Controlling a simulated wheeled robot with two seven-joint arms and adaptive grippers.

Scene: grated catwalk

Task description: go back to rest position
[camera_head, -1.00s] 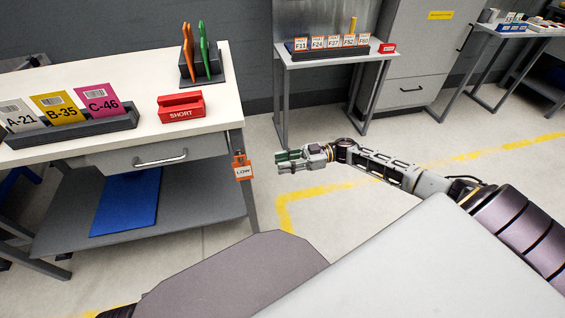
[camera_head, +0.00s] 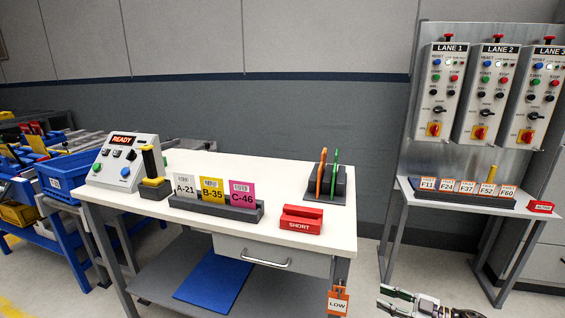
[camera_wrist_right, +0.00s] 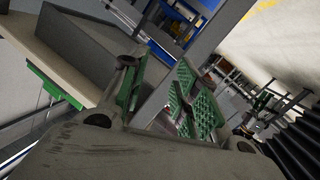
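My right gripper (camera_head: 397,300) shows at the bottom edge of the head view, right of the white table and in front of the lane-panel stand. In the right wrist view its two green-padded fingers (camera_wrist_right: 158,92) stand apart with nothing between them. The near table's edge and grey drawer front (camera_wrist_right: 85,50) show beyond them, at the upper left. My left gripper is in neither view now.
The white table (camera_head: 290,165) holds a card rack (camera_head: 215,209), a red SHORT block (camera_head: 301,219), a holder with orange and green tools (camera_head: 326,182) and a READY control box (camera_head: 122,160). An orange LOW tag (camera_head: 338,302) hangs at its right corner. A small stand (camera_head: 400,185) is beyond.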

